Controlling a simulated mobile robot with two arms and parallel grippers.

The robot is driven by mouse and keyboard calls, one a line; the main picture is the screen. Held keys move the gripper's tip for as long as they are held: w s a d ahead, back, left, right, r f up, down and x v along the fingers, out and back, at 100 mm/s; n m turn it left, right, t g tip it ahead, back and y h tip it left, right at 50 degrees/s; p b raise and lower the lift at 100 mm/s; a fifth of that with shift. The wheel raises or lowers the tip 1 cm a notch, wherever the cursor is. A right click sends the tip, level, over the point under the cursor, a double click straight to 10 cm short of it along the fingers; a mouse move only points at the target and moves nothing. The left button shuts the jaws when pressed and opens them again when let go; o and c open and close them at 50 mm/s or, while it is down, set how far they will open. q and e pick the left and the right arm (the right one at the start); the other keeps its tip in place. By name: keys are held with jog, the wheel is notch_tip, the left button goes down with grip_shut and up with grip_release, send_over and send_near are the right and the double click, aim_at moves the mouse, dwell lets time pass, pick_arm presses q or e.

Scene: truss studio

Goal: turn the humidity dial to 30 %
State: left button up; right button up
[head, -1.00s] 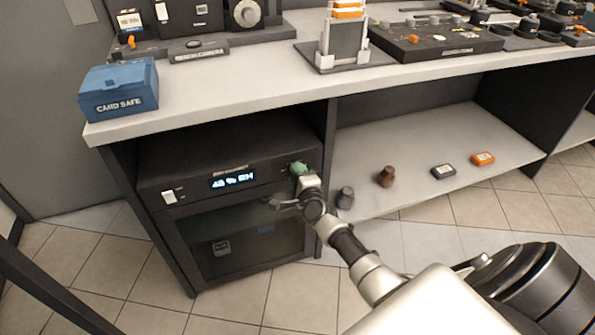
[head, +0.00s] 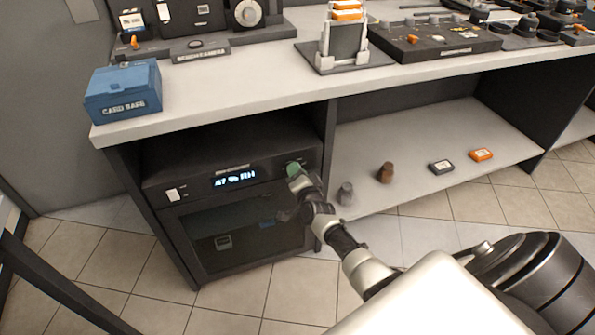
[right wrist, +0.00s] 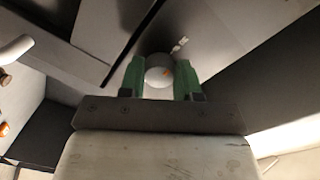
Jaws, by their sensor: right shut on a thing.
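In the head view my right gripper (head: 293,169) is at the right end of the dark cabinet's front panel and mostly hides the dial. The lit blue display (head: 234,179) on that panel appears to read 47 % RH. My left gripper is not in view.
A white switch (head: 172,195) is at the panel's left. The cabinet's glass door (head: 235,238) is below. The worktop (head: 240,90) overhangs the cabinet, with a blue card safe box (head: 124,90) on it. Several small items lie on the shelf (head: 420,135) to the right.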

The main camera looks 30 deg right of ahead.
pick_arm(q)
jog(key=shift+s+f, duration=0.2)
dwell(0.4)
pick_arm(e)
jog(key=o, duration=0.9)
jog(key=shift+o, duration=0.2)
jog(key=shift+s, duration=0.1)
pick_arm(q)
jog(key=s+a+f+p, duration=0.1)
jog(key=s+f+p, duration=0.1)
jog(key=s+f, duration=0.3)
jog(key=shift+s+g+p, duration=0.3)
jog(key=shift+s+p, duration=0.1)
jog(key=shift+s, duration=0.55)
pick_arm(e)
jog(key=v, duration=1)
jog(key=shift+s, duration=0.35)
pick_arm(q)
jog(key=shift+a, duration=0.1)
pick_arm(e)
jog(key=shift+a, duration=0.15)
